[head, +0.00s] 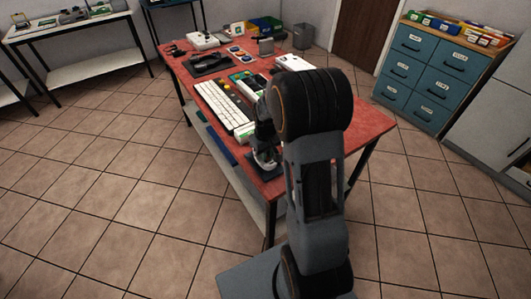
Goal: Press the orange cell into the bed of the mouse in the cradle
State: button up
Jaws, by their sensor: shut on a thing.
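My gripper (265,151) points down over the near edge of the red table, left of my large dark arm link. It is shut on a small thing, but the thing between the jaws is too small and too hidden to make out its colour. Right below the jaws a pale grey shape (267,168), seemingly the mouse, sits on a dark cradle plate (258,174) at the table edge. The jaws are very close to it; I cannot tell whether they touch. The mouse's bed and the orange cell cannot be made out.
On the red table (368,118) a white keyboard (222,105) lies left of my gripper, with green boards (243,84) behind it. Dark trays, a white device (203,41) and coloured bins (265,27) stand farther back. The table's right end is clear.

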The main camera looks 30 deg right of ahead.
jog(key=o, duration=0.4)
jog(key=shift+r, duration=0.15)
jog(key=shift+r+p, duration=1.35)
jog(key=shift+r, duration=0.25)
jog(key=o, duration=0.6)
jog(key=shift+c, duration=0.2)
jog(key=shift+r, duration=0.1)
jog(key=shift+r+p, duration=1.85)
jog(key=shift+r, duration=0.55)
